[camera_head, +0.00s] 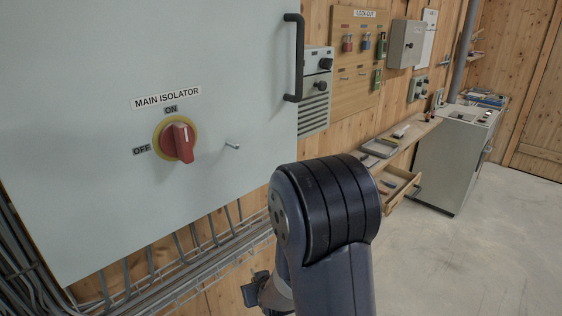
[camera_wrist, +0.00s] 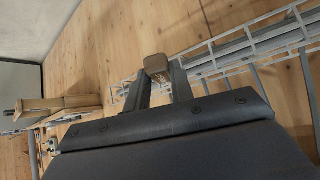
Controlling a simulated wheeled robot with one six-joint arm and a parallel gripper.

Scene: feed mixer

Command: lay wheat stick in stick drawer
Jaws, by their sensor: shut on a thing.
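Only this short end shows between the fingertips; the rest is hidden. In the head view my arm hides most of the gripper, and the stick cannot be made out there. An open wooden drawer (camera_head: 404,183), likely the stick drawer, is under the bench at the right of the head view, beyond my arm. Its label cannot be read, and my arm partly covers it. My gripper is well apart from it.
A large grey cabinet with a red isolator switch (camera_head: 178,141) and a black handle (camera_head: 294,58) fills the left. A wire cable tray (camera_wrist: 262,37) runs along the wall near my gripper. A grey machine (camera_head: 448,160) stands beyond the bench. The floor at right is clear.

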